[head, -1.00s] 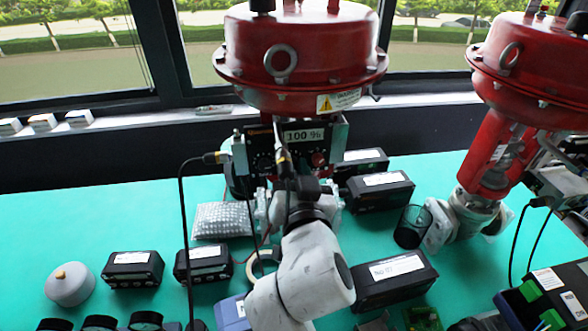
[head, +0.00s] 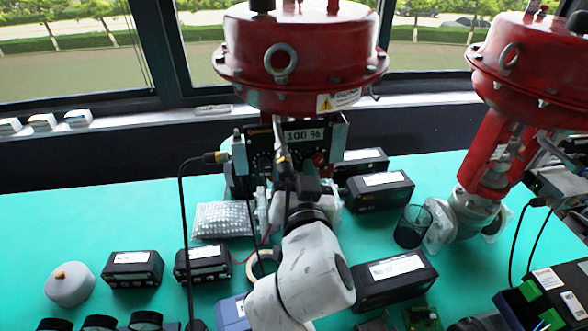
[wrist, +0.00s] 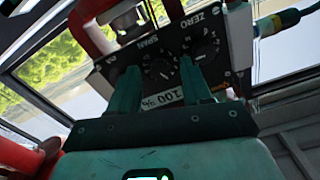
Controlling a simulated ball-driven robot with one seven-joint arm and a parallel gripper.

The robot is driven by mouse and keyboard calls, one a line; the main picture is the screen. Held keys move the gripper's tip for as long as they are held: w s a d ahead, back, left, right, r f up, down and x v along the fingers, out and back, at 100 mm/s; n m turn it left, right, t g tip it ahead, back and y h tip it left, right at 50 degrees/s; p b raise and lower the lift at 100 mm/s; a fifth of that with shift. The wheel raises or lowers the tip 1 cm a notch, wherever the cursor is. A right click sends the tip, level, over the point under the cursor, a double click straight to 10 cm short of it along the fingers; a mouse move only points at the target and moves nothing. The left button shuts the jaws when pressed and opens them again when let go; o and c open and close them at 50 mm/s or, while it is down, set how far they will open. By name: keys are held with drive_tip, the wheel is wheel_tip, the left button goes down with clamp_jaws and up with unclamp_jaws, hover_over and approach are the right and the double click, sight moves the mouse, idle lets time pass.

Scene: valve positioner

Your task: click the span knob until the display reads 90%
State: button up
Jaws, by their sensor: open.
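The positioner (head: 262,152) is a dark box under the near red actuator (head: 300,60). Its white display (head: 303,134) reads 100 %. In the wrist view the panel is tilted, and the display (wrist: 163,97) shows 100 % turned over. The span knob (wrist: 160,69) is a dark dial beside the SPAN label, and the zero knob (wrist: 204,56) is to its right. My gripper (wrist: 160,78) is open, one finger on each side of the span knob. I cannot tell whether the fingers touch it. In the head view my gripper (head: 284,165) partly hides the panel.
A black cable (head: 184,210) hangs from the plug at the positioner's left side. Black boxes (head: 380,190) stand to the right and bubble wrap (head: 224,220) lies to the left. A second red actuator (head: 530,70) stands at far right.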

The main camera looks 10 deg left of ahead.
drive_tip(key=b+v, duration=0.1)
drive_tip(key=v, duration=0.9)
drive_tip(key=shift+s+b, duration=0.3)
drive_tip(key=shift+s, duration=0.05)
drive_tip(key=shift+d, duration=0.1)
